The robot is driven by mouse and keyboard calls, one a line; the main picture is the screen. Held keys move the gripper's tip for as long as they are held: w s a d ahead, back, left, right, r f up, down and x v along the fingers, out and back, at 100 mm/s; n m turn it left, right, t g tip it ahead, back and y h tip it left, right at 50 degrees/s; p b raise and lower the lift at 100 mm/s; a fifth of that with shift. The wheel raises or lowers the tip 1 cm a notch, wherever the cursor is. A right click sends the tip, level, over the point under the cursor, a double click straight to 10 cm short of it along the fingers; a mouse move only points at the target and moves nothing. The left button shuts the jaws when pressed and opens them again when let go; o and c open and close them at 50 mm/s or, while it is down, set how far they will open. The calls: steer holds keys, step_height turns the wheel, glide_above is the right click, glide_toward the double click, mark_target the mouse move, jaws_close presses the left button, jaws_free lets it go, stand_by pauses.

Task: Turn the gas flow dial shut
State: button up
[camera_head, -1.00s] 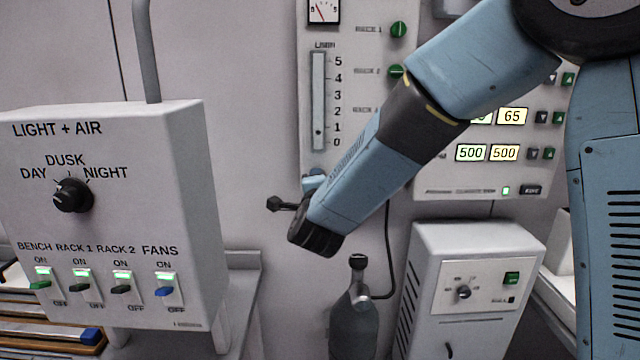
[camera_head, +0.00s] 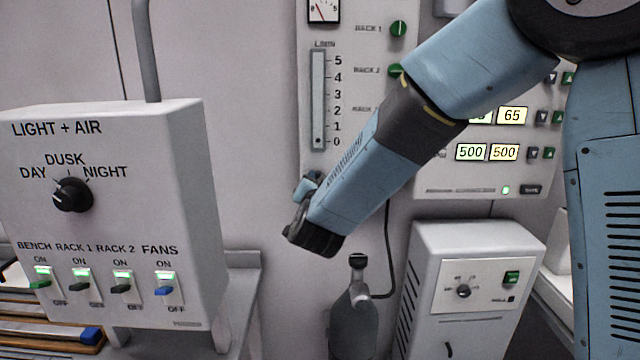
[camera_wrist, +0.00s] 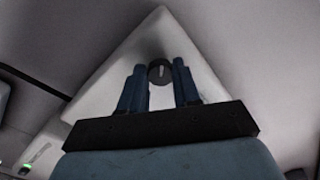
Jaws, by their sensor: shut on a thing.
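The gas flow dial (camera_wrist: 160,72) is a dark round knob with a pale mark, seen in the wrist view between the two blue fingers of my gripper (camera_wrist: 159,66). The fingers are shut on it from both sides. In the head view my gripper (camera_head: 308,184) is at the foot of the flow scale (camera_head: 318,95), and my wrist hides the dial there. The small dark float in the scale's tube sits low, at about the 0 mark.
Green rack knobs (camera_head: 398,28) are on the panel at the upper right of the scale. A LIGHT + AIR box (camera_head: 120,225) stands at the left. A grey bottle (camera_head: 353,318) and a white unit (camera_head: 468,240) are below my arm.

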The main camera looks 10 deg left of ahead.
steer(key=shift+f+n, duration=0.2)
steer(key=shift+n, duration=0.3)
steer(key=o, duration=1)
steer(key=shift+r, duration=0.1)
steer(key=shift+o, duration=0.2)
steer(key=v, duration=1.3)
steer(key=shift+s, duration=0.4)
